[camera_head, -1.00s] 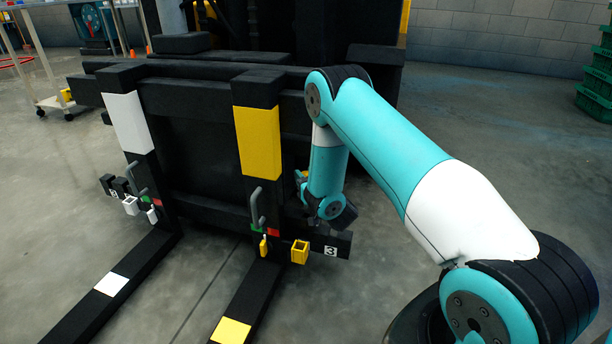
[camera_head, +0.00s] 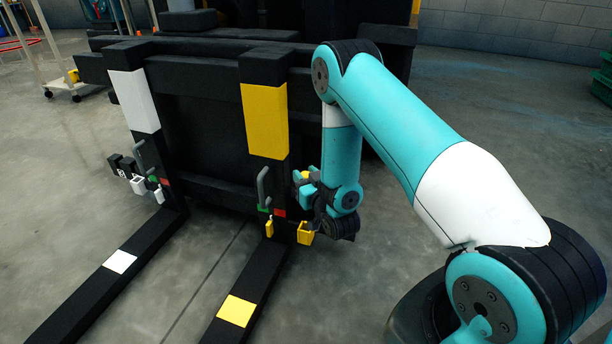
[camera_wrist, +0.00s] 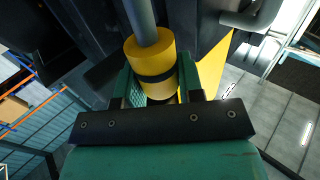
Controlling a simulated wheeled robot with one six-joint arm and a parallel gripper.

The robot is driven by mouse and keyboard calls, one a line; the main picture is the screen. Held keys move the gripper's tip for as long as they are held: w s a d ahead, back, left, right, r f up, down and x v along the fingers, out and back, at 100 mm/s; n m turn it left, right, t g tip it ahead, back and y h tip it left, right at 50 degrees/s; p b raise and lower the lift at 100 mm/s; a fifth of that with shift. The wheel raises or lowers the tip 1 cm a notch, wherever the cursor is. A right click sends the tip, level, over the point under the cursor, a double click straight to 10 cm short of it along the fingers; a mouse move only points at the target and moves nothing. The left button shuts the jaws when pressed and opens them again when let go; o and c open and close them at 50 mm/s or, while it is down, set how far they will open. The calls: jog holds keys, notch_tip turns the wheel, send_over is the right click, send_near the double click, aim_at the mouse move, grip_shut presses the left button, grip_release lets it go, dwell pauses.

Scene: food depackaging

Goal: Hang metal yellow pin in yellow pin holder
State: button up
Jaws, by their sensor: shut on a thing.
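The metal yellow pin (camera_wrist: 151,56) is a yellow cylinder with a black band and a grey rod running up out of it in the wrist view. My gripper (camera_wrist: 157,83) is shut on the yellow part, one teal finger on each side. In the head view my gripper (camera_head: 312,188) is beside the right black upright, with a bit of yellow at its top. The yellow pin holder (camera_head: 305,233) is a small open-topped yellow box on the upright's right side, just below my gripper. My wrist partly covers that area. The pin is apart from the holder.
A yellow panel (camera_head: 265,120) marks the right upright, with a grey handle (camera_head: 262,188) and a small yellow piece (camera_head: 269,227) lower down. A white holder (camera_head: 138,184) is on the left upright. Two black forks extend forward over open floor.

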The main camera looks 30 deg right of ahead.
jog(key=shift+f+b, duration=2.15)
jog(key=shift+f, duration=0.75)
notch_tip(320, 180, down, 9)
jog(key=b, duration=0.5)
dwell(2.9)
jog(key=o, duration=1.1)
